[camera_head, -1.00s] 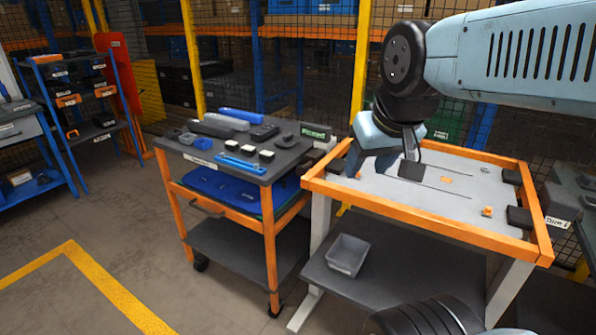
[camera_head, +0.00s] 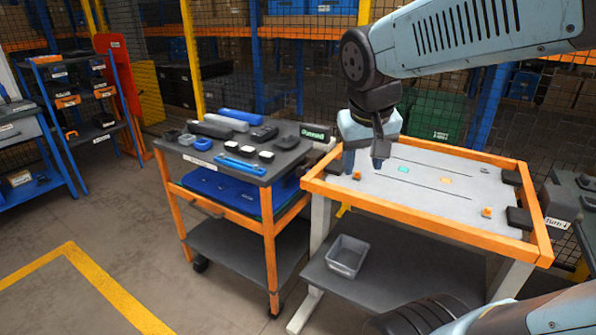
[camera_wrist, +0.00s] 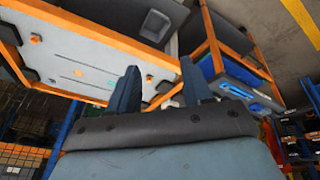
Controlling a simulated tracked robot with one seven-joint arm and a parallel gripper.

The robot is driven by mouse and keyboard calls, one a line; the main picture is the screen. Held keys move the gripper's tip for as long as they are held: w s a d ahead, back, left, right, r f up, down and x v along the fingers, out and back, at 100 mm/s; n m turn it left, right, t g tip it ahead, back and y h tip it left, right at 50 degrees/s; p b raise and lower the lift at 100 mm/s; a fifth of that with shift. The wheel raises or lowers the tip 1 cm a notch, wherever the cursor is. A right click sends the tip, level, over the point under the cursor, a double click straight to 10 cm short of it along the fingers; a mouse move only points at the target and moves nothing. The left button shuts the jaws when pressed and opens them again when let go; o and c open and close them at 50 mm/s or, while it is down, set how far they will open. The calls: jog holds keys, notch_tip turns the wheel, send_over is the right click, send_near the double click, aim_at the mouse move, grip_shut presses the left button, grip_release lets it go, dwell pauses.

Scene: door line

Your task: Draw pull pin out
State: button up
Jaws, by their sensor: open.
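My gripper (camera_head: 364,163) is over the left end of the orange-framed table (camera_head: 430,227), its two fingers pointing down. Its fingers also show apart in the wrist view (camera_wrist: 158,85), with nothing seen held between them. I cannot clearly make out a pull pin. Small orange pieces lie on the pale table top: one at the left (camera_head: 357,176) close to the gripper, one in the middle (camera_head: 446,180), and one at the front right (camera_head: 487,212). A small teal piece (camera_head: 404,169) lies right of the gripper. Whether a finger touches anything is unclear.
A cart (camera_head: 274,176) with dark blocks and a blue handled tool (camera_head: 240,165) stands left of the table. A grey bin (camera_head: 347,256) sits on the lower shelf. Dark blocks (camera_head: 519,217) line the table's right end. Mesh fencing stands behind. Floor at left is clear.

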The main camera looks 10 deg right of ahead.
jog(key=w+f+m+g+h, duration=0.15)
jog(key=w+f+h, duration=0.25)
jog(key=w, duration=0.6)
jog(key=t+h, duration=0.5)
jog(key=h, duration=0.2)
send_near(298, 171)
jog(key=x, duration=1.1)
jog(key=shift+d, duration=0.2)
jog(key=shift+c, duration=0.5)
grip_shut()
